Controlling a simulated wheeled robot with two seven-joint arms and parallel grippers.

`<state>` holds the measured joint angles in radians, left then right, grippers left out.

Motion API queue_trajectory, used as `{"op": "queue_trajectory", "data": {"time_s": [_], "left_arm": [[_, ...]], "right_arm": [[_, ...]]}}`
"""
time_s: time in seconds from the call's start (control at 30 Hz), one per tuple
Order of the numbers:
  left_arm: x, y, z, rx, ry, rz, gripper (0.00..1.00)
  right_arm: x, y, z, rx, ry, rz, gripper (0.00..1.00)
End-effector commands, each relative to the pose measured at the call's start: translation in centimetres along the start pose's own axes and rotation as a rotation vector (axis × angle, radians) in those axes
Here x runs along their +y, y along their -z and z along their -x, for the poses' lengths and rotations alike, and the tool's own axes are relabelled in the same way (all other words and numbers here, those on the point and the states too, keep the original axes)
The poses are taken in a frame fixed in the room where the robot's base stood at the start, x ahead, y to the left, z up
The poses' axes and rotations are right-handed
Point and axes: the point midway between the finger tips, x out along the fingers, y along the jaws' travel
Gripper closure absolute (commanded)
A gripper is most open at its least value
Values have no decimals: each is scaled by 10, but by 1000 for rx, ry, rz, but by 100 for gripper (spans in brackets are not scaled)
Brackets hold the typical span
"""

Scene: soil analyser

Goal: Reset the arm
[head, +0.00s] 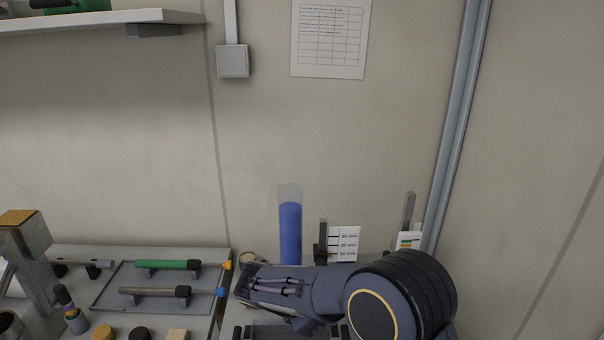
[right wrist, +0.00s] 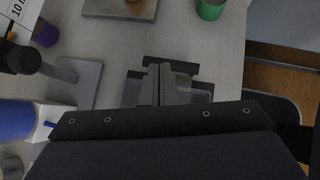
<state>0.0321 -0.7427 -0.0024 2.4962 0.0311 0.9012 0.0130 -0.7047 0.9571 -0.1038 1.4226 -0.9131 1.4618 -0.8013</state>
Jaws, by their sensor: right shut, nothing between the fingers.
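My right arm (head: 375,300) reaches in from the lower right of the head view and lies low across the bench, pointing left. In the right wrist view my right gripper (right wrist: 166,75) is shut, with its fingers together and nothing between them. It is over the grey bench top, in front of a dark fixture (right wrist: 171,63) that the fingers partly hide. I cannot tell whether they touch. My left arm and gripper are not in view.
A clear tube with blue contents (head: 290,235) stands behind my right arm, near a white label card (head: 344,243). A tray (head: 111,291) with green- and grey-handled tools lies left. In the right wrist view, a green cup (right wrist: 211,9) and purple item (right wrist: 45,34) stand nearby.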

Motion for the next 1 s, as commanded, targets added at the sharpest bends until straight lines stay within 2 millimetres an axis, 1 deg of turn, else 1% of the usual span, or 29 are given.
{"op": "queue_trajectory", "data": {"time_s": [0.03,0.17,0.37,0.57,0.67,0.77,0.8,0.87,0.9,0.97,1.0], "left_arm": [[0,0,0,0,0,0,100],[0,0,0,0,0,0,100],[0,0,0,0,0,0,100],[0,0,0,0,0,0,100],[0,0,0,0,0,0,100],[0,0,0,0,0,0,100],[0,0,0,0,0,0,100],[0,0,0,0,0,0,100],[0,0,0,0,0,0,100],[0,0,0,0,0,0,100],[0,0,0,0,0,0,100]], "right_arm": [[-2,-6,-1,15,8,-19,100],[-9,-17,-4,58,27,-68,100],[-25,-38,-9,144,67,-171,100],[-55,-70,-15,275,134,-346,100],[-76,-88,-18,361,178,-467,100],[-107,-108,-20,472,236,-635,100],[-122,-115,-21,521,264,-716,100],[-145,-125,-20,599,307,-845,100],[-160,-130,-19,647,335,-931,100],[-182,-135,-17,719,377,-1063,100],[-196,-137,-15,765,404,-1150,100]]}}
